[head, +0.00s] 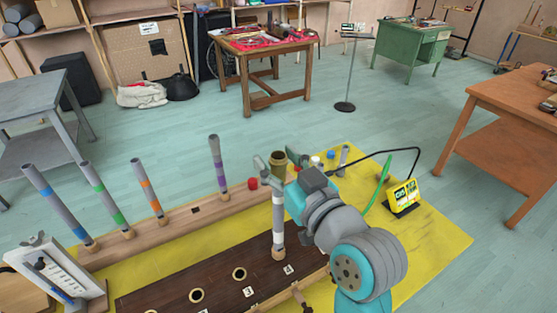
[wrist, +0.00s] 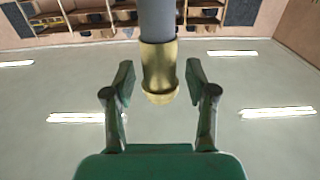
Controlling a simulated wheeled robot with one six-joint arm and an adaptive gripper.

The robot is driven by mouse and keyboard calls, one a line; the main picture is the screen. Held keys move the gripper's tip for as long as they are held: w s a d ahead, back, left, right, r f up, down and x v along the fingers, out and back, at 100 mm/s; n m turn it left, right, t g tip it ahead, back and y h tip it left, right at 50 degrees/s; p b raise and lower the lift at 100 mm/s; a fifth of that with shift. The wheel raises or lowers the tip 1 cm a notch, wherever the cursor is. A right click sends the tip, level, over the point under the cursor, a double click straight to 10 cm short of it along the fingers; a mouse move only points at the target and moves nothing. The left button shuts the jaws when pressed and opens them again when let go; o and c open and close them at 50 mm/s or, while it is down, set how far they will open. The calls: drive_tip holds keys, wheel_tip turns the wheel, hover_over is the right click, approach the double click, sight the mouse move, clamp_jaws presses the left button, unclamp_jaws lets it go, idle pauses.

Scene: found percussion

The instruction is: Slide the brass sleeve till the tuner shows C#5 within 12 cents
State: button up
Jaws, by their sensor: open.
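A grey tube (head: 278,222) with a white band stands upright in the dark wooden board. The brass sleeve (head: 279,160) sits around its top end. In the wrist view the brass sleeve (wrist: 160,72) shows around the end of the grey tube (wrist: 157,20). My gripper (wrist: 160,82) is open, with one finger on each side of the sleeve and a visible gap to each. In the head view my gripper (head: 276,173) is at the tube's top and partly covers it. The yellow tuner (head: 404,195) stands to the right; its lit display is too small to read surely.
Tubes with blue, green, orange and purple bands (head: 218,168) stand in a wooden rail (head: 185,219) at left. The dark board (head: 215,278) has open holes (head: 239,273).

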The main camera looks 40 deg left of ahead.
drive_tip(key=v, duration=1.2)
drive_tip(key=s+d+f+m+t+h, duration=0.2)
drive_tip(key=d+f+m+t+h, duration=0.8)
drive_tip(key=d+f, duration=1.25)
drive_tip(key=s+d+f+m+g+h, duration=0.2)
drive_tip(key=s+d+f+m+h, duration=0.15)
drive_tip(key=s+d+f, duration=0.5)
drive_tip(key=s+d+r+h, duration=0.1)
drive_tip(key=s+d+h, duration=0.1)
drive_tip(key=s, duration=1.3)
drive_tip(key=shift+s+d+r+h, duration=0.3)
drive_tip(key=shift+d+r+h, duration=0.1)
drive_tip(key=shift+h, duration=0.15)
drive_tip(key=shift+a, duration=0.1)
idle(0.6)
